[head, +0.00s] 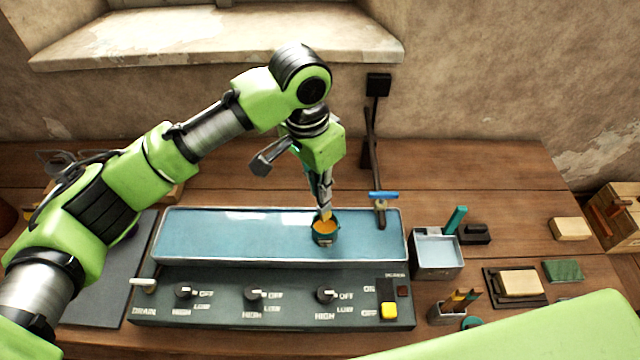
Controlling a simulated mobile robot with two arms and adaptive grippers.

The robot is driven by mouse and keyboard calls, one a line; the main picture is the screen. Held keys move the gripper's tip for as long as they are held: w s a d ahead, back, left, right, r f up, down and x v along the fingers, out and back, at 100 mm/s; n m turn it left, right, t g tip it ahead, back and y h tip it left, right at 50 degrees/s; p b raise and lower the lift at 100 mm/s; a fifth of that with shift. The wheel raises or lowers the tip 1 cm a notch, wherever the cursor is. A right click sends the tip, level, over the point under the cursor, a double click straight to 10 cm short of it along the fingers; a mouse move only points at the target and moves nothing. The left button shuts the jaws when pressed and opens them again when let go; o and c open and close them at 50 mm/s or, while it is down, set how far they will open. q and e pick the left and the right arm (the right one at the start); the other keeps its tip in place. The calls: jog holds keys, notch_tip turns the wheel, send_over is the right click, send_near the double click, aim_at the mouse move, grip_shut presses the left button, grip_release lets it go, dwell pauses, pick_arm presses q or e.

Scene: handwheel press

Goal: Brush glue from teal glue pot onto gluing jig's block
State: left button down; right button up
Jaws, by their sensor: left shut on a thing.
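The teal glue pot (325,239), with orange glue in its mouth, stands in the blue water-filled tray near its right end. My left gripper (324,193) points down just above the pot and is shut on a thin brush (325,213). The brush is mostly hidden by the fingers; its lower end is at the pot's mouth, and I cannot tell how deep it reaches. A pale wooden block (519,283) lies on a dark plate (493,287), which looks like the gluing jig, at the right. My right gripper is out of the picture.
The long tray (180,259) sits behind a knobbed control panel (220,312). Right of it stand a grey container (436,268) with a teal-handled tool and a small cup (447,313) of brushes. A loose block (570,229) and green pad (562,271) lie farther right.

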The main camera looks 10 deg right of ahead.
aim_at(320, 206)
pick_arm(q)
jog(key=shift+r, duration=0.1)
dwell(0.4)
notch_tip(320, 206, up, 2)
jog(key=p, duration=0.3)
jog(key=shift+r, duration=0.9)
